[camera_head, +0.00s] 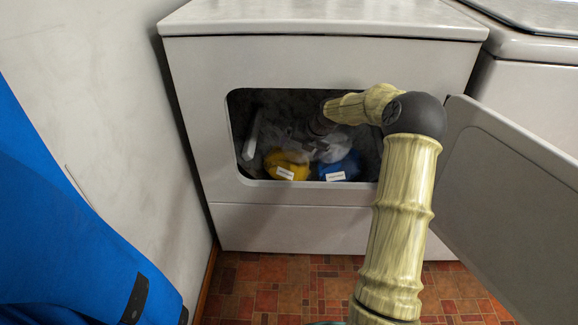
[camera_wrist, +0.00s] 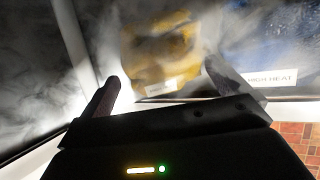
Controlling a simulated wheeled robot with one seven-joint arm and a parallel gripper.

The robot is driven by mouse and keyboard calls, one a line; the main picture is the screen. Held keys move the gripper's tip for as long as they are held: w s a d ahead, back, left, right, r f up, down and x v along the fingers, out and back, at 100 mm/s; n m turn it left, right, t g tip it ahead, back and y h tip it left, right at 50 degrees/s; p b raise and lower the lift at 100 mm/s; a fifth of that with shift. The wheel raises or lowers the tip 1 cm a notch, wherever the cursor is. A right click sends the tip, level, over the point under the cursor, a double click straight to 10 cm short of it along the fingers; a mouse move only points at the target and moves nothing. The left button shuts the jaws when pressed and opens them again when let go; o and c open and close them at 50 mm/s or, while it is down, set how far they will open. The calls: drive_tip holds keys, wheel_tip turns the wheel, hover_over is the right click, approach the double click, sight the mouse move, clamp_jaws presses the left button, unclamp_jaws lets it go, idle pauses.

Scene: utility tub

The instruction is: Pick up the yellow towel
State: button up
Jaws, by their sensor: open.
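The yellow towel (camera_head: 287,160) lies low inside the dryer's opening, left of centre, with a white label on its front. It also shows in the wrist view (camera_wrist: 160,50), above and between my fingertips, blurred by grey haze. My gripper (camera_wrist: 164,84) is open with nothing between its fingers. In the head view my arm reaches into the opening, and the gripper end (camera_head: 320,122) is above and right of the yellow towel, partly veiled by haze. In the wrist view the towel appears beyond the fingertips; I cannot tell the exact gap.
A blue item (camera_head: 342,168) with a white label lies right of the yellow towel. A whitish-grey shape (camera_head: 333,148) shows behind them in the haze. The dryer (camera_head: 330,60) frames the opening, and its open door (camera_head: 515,190) stands at right. A wall is at left.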

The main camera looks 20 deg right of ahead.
sight(294, 154)
drive_tip(key=b+x, duration=0.3)
drive_tip(key=x, duration=0.2)
drive_tip(key=shift+w+a+f, duration=0.1)
drive_tip(key=shift+f, duration=0.3)
drive_tip(key=shift+w+f+b, duration=0.2)
drive_tip(key=shift+f+b, duration=0.05)
drive_tip(key=shift+b, duration=0.15)
drive_tip(key=shift+w, duration=0.1)
drive_tip(key=shift+a+r, duration=0.1)
drive_tip(key=shift+a, duration=0.2)
drive_tip(key=shift+d, duration=0.2)
drive_tip(key=shift+c, duration=0.2)
drive_tip(key=shift+d, duration=0.2)
drive_tip(key=c, duration=1)
drive_tip(key=shift+a, duration=0.1)
